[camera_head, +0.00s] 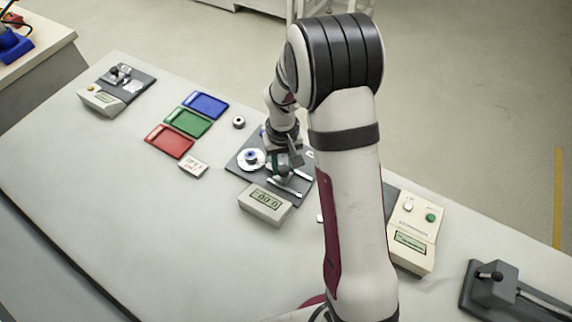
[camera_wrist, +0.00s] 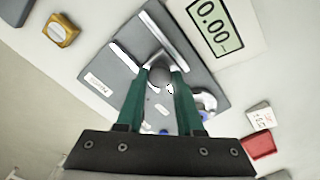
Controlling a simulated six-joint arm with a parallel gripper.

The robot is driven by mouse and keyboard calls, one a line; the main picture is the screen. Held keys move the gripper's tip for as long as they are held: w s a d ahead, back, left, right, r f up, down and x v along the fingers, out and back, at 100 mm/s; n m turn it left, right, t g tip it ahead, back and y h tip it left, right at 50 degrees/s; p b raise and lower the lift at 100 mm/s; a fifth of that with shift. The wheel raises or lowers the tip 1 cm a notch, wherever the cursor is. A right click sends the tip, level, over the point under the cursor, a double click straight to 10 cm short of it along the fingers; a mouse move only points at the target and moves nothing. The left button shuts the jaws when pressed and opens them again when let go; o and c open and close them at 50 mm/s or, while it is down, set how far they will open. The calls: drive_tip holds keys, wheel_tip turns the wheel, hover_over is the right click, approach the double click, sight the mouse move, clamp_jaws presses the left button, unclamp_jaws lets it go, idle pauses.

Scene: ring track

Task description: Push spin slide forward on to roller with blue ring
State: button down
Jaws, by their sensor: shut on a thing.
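A dark grey base plate (camera_head: 240,168) carries a white round roller (camera_head: 243,163) with a blue ring (camera_head: 251,156) on it, and pale metal rails (camera_head: 285,193). My gripper (camera_head: 282,173) is over the right part of this plate, right of the blue ring. In the wrist view my gripper's green fingers (camera_wrist: 162,76) are shut on a round grey knob (camera_wrist: 159,77) at the end of the slide's rail (camera_wrist: 158,38). The white roller (camera_wrist: 207,104) partly shows beyond the right finger there. The fingers hide part of the slide.
A display box (camera_head: 265,204) stands at the plate's front edge. Blue (camera_head: 205,105), green (camera_head: 181,123) and red (camera_head: 169,141) trays lie to the left, with a small round part (camera_head: 239,122) near the plate. A button box (camera_head: 413,229) stands to the right.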

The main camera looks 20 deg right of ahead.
sight(282, 168)
drive_tip(key=c, duration=0.5)
unclamp_jaws()
drive_tip(key=shift+w+a, duration=0.15)
drive_tip(key=shift+c, duration=0.2)
drive_tip(key=shift+r, duration=0.1)
wheel_tip(282, 168, up, 16)
drive_tip(key=shift+f, duration=0.2)
drive_tip(key=s+a+m+y, duration=0.1)
drive_tip(key=s+m, duration=0.1)
drive_tip(key=s, duration=1.1)
drive_tip(key=s+a+r+m, duration=0.1)
drive_tip(key=s+a+m, duration=0.1)
drive_tip(key=s, duration=1.1)
drive_tip(key=shift+a+r+m+y, duration=0.3)
drive_tip(key=shift+m+y, duration=0.1)
drive_tip(key=shift+m, duration=0.4)
